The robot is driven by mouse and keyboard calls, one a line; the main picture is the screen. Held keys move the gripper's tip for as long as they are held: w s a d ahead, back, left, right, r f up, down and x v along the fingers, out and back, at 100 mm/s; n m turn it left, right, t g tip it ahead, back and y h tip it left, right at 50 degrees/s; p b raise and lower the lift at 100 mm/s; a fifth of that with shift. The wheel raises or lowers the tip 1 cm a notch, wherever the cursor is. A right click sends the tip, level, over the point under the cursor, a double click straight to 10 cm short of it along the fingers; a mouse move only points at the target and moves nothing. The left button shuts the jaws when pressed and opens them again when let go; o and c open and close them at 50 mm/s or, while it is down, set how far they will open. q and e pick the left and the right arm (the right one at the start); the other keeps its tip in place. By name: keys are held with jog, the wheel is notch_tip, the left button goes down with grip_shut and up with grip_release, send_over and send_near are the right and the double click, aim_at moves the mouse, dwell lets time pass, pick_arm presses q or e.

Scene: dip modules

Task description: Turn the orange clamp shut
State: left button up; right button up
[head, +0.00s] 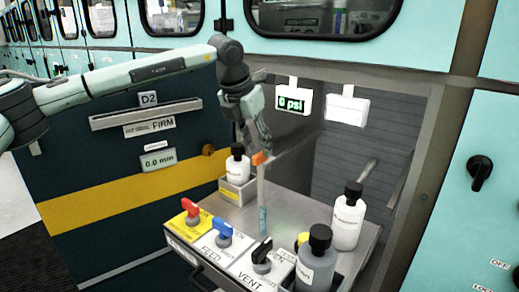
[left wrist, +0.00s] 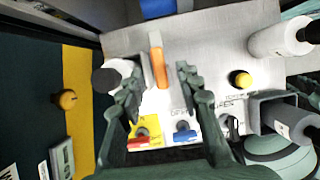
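The orange clamp (head: 259,158) sits at the top of an upright, pale tube (head: 262,195) that rises from the metal bench. My left gripper (head: 254,147) points down at the clamp from above. In the left wrist view the clamp (left wrist: 158,62) is a narrow orange bar between the two spread fingers of my left gripper (left wrist: 159,70). Gaps show on both sides of the clamp, so the gripper looks open. The clamp's lower part is hard to make out. My right gripper is in neither view.
Red (head: 190,207), blue (head: 222,230) and black (head: 262,251) valve handles line the bench (head: 290,205) front. Two black-capped bottles (head: 348,216) (head: 317,262) stand at the right. A yellow knob (left wrist: 241,79) is near them.

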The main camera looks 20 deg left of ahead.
pick_arm(q)
jog(key=shift+x, duration=1.25)
grip_shut()
